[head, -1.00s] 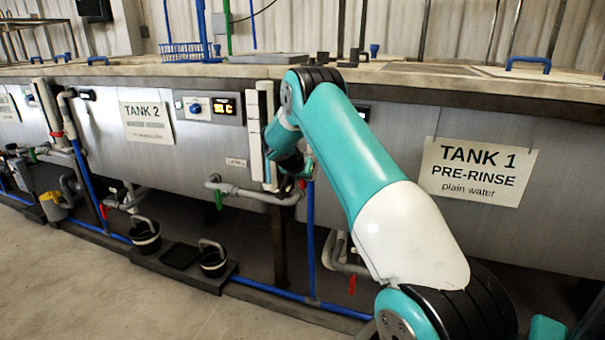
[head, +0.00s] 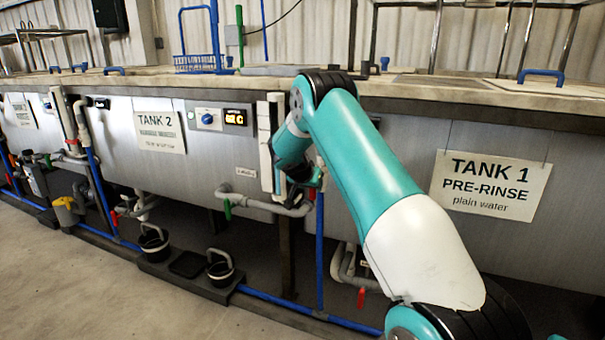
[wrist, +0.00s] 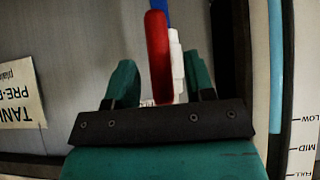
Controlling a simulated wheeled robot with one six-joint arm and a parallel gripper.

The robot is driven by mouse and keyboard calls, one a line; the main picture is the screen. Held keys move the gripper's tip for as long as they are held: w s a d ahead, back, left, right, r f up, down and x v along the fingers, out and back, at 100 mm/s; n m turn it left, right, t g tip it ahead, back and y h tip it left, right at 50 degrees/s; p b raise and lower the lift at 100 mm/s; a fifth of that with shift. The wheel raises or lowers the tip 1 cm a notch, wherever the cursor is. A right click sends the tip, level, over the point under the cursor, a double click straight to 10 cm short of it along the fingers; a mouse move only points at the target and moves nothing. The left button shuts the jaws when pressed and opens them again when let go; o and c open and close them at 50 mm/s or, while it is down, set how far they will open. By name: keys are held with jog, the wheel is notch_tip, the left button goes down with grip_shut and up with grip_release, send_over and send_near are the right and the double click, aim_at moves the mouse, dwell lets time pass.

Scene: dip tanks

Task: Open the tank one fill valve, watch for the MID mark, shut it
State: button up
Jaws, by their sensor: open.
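My gripper (wrist: 160,88) is open, its two teal fingers on either side of the red valve lever (wrist: 158,55). Gaps show between lever and fingers. The lever lies in line with the white valve body (wrist: 177,65) and blue pipe (wrist: 167,12) behind it. The wrist picture is upside down. In the head view, my gripper (head: 312,178) is beside the gauge (head: 265,145) and largely hides the valve. The TANK 1 PRE-RINSE sign (head: 490,187) hangs at right.
Tank 2 (head: 205,165), with its sign (head: 158,130) and lit display (head: 235,117), stands to the left. Grey pipes (head: 262,205) and a blue pipe (head: 319,250) run close below my gripper. Black buckets (head: 220,268) stand on a low tray. The floor at front left is clear.

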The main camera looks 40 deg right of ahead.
jog(key=p+v, duration=0.1)
jog(key=v, duration=1.4)
jog(key=shift+s, duration=0.15)
jog(key=shift+a+r, duration=0.1)
jog(key=shift+r, duration=0.05)
jog(key=s+a+r+n+t+y, duration=0.15)
jog(key=s+a+n+y, duration=0.3)
jog(key=a, duration=0.75)
jog(key=s+a+r+n+g+y, duration=0.1)
jog(key=s+a+r+n+y, duration=0.25)
jog(key=a, duration=0.85)
jog(key=s+a+n+g+y, duration=0.2)
jog(key=s+a+n, duration=0.5)
jog(key=s, duration=0.5)
jog(key=s+a+n+g+y, duration=0.25)
jog(key=s+a+n, duration=0.25)
jog(key=s+a, duration=0.55)
notch_tip(320, 180, up, 18)
jog(key=s+d+p, duration=0.1)
jog(key=p, duration=1.7)
jog(key=shift+d+r+t, duration=0.2)
jog(key=shift+d+t, duration=0.1)
jog(key=shift+t, duration=0.1)
